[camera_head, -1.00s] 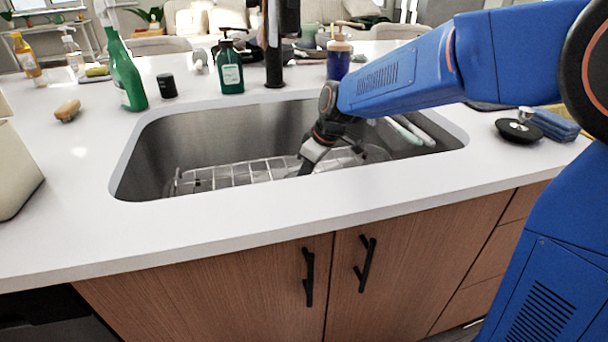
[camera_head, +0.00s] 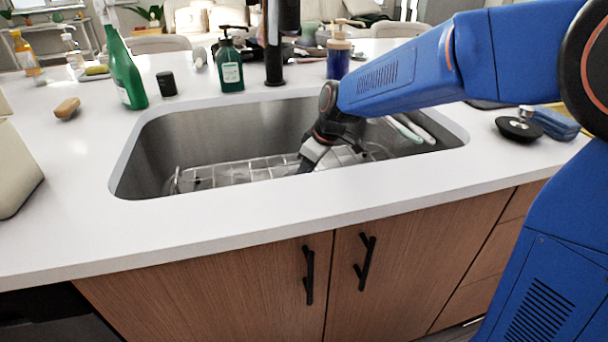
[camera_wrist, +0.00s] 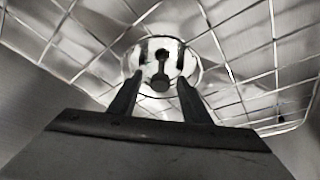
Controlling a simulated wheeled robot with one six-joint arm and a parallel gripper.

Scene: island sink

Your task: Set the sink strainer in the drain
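In the wrist view, a pale round metal piece (camera_wrist: 143,61) with dark slots and a short knob (camera_wrist: 160,82) shows through the rack, at the drain. It looks like the strainer, but I cannot tell strainer from drain rim or whether it is fully seated. My gripper (camera_wrist: 160,85) is open, with a finger on each side of the knob and visible gaps between. In the head view my gripper (camera_head: 306,167) reaches down into the steel sink (camera_head: 225,130). The front rim hides the fingertips, and the strainer cannot be made out there.
A wire rack (camera_head: 235,174) covers the sink floor. The black faucet (camera_head: 274,50) stands behind the sink, near a green soap bottle (camera_head: 230,70) and a blue bottle (camera_head: 338,58). A black disc with a metal knob (camera_head: 519,128) lies on the right counter. The front counter is clear.

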